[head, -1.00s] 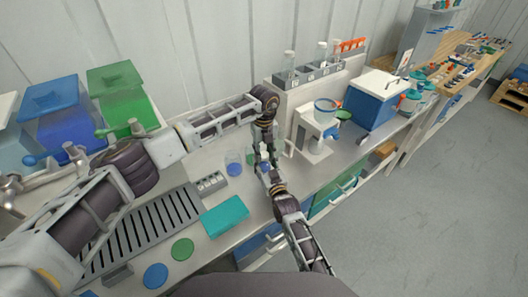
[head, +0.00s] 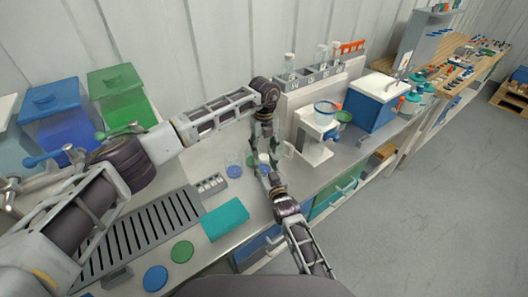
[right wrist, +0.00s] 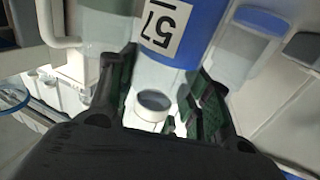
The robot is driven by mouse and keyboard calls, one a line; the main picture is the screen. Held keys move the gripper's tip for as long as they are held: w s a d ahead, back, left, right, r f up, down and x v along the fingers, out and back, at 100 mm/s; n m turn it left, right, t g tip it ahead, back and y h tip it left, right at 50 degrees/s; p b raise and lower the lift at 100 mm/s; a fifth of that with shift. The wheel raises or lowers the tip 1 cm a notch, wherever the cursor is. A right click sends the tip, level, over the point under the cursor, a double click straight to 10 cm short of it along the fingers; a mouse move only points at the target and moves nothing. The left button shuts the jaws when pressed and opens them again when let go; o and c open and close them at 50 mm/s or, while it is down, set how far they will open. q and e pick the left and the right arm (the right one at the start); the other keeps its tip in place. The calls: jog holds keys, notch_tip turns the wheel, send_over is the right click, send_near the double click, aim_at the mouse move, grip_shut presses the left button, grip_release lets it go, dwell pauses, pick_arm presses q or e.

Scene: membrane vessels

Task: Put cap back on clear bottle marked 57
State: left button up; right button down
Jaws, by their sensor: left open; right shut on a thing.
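The clear bottle marked 57 (right wrist: 165,55) fills the middle of the right wrist view, with a blue band and a white label. My right gripper (right wrist: 165,95) is shut around its clear part. A pale ring (right wrist: 153,105) shows there between the fingers; I cannot tell what it is. In the head view the bottle is small between both grippers, with a white piece (head: 264,157) at its top, which looks like the cap; I cannot tell how it sits. My left gripper (head: 262,152) is open, close above and around this top. My right gripper (head: 267,176) reaches in from below.
A jar with blue (head: 234,170) stands just left of the grippers, and a clear handled vessel (head: 287,150) just right. A white stand (head: 313,140) and a blue cooler (head: 372,105) stand farther right.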

aim_at(264, 156)
pick_arm(q)
jog(key=shift+r, duration=0.6)
jog(key=shift+c, duration=0.2)
jog(key=shift+r+n, duration=1.7)
jog(key=shift+r, duration=0.05)
jog(key=shift+f, duration=0.15)
jog(key=shift+f, duration=3.9)
